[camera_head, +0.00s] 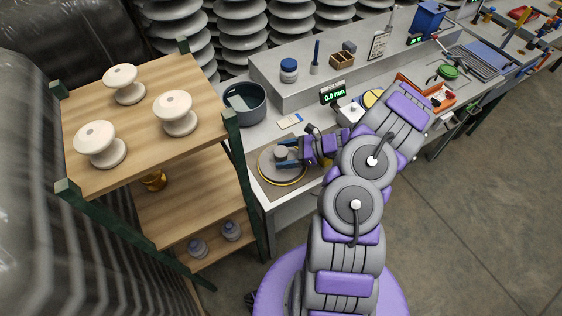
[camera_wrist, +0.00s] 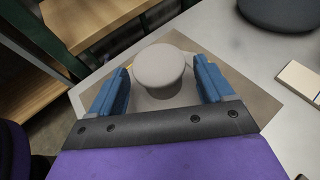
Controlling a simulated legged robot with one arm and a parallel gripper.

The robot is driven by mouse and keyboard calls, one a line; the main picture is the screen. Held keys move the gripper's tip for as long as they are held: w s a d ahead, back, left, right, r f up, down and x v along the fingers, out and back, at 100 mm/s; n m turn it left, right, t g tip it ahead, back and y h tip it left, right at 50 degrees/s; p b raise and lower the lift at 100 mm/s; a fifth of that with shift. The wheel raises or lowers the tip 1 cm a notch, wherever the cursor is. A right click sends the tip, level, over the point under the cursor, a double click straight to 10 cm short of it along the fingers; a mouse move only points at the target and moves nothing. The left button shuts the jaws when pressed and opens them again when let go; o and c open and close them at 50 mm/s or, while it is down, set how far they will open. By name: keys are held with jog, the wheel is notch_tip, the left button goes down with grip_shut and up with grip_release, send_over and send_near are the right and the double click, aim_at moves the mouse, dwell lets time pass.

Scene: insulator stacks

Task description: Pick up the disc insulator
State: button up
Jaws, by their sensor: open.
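The disc insulator (camera_head: 268,165) lies on a brown mat (camera_head: 306,179) at the left end of the grey workbench. It is a round grey disc with a yellowish rim and a raised cap in the middle. In the wrist view its pale round cap (camera_wrist: 160,68) stands between the two blue fingers of my gripper (camera_wrist: 164,85). A gap shows on each side of the cap, so the fingers are open. In the head view my gripper (camera_head: 285,155) reaches over the disc from the right. Most of the disc is hidden in the wrist view.
A wooden shelf (camera_head: 205,107) with white spool-shaped insulators (camera_head: 175,114) stands close on the left. A dark bowl (camera_head: 246,103) and a small card (camera_head: 290,121) are behind the disc. A gauge reading 0.0 mm (camera_head: 332,93) and an orange tray (camera_head: 440,99) stand farther right.

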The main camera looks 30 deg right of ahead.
aim_at(274, 159)
jog(key=shift+w+a+f, duration=0.35)
jog(key=shift+w+f, duration=0.2)
jog(key=shift+w+a+f+b, duration=0.15)
jog(key=shift+a+b, duration=0.15)
jog(key=shift+b, duration=0.05)
jog(key=shift+w+a, duration=0.25)
jog(key=shift+a, duration=0.65)
jog(key=shift+d, duration=0.3)
jog(key=c, duration=0.7)
jog(key=shift+f, duration=0.1)
grip_shut()
